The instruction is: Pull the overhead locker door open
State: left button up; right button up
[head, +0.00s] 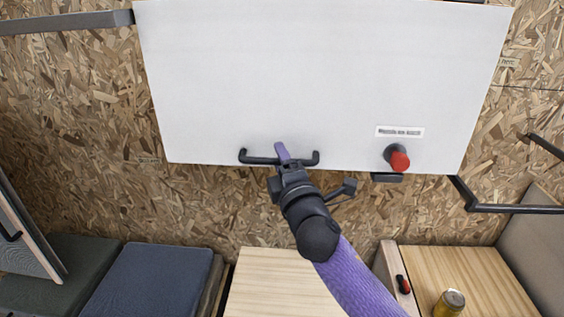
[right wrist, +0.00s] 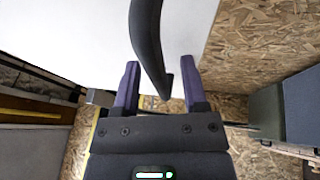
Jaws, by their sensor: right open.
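The overhead locker door (head: 300,80) is a white panel high on the chipboard wall. A dark bar handle (head: 260,160) runs along its lower edge, left of the middle. My right gripper (head: 283,150) is at this handle, with a purple finger showing over the bar. In the right wrist view the handle (right wrist: 148,45) passes between the two purple fingers of the open gripper (right wrist: 160,85), with gaps on both sides. The door (right wrist: 200,30) looks white behind it there. I cannot tell from the head view whether the panel stands slightly ajar. My left gripper is out of view.
A red knob (head: 399,160) sits on the door's lower right, under a small label (head: 400,131). A dark rail (head: 510,208) runs along the right wall.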

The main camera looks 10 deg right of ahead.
grip_shut()
dwell(0.8)
dwell(0.6)
